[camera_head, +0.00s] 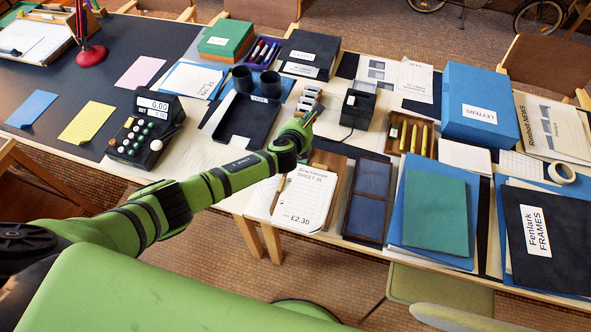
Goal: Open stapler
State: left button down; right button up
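I cannot pick out a stapler for sure. A small black device (357,107) with a thin cable stands on the desk just right of and beyond the end of my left arm; I cannot tell whether it is the stapler. My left arm comes in from the left, green with black bands, and reaches over the desk. Its gripper end (303,124) is small and partly hidden by the arm, so its fingers cannot be made out. It is close to several small white-topped items (308,98), and contact cannot be judged. My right gripper is not in view.
A black tray (219,122) lies left of the gripper. A wooden pencil tray (388,140), a blue box (480,92) and a green folder (434,209) are to the right. A black calculator (146,128) stands left. The dark mat (92,72) has bare room.

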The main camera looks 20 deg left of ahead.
pick_arm(q)
jog(key=shift+s, duration=0.1)
dwell(0.5)
jog(key=s+r+p, duration=0.1)
jog(key=s+r, duration=0.4)
dwell(0.5)
dwell(0.3)
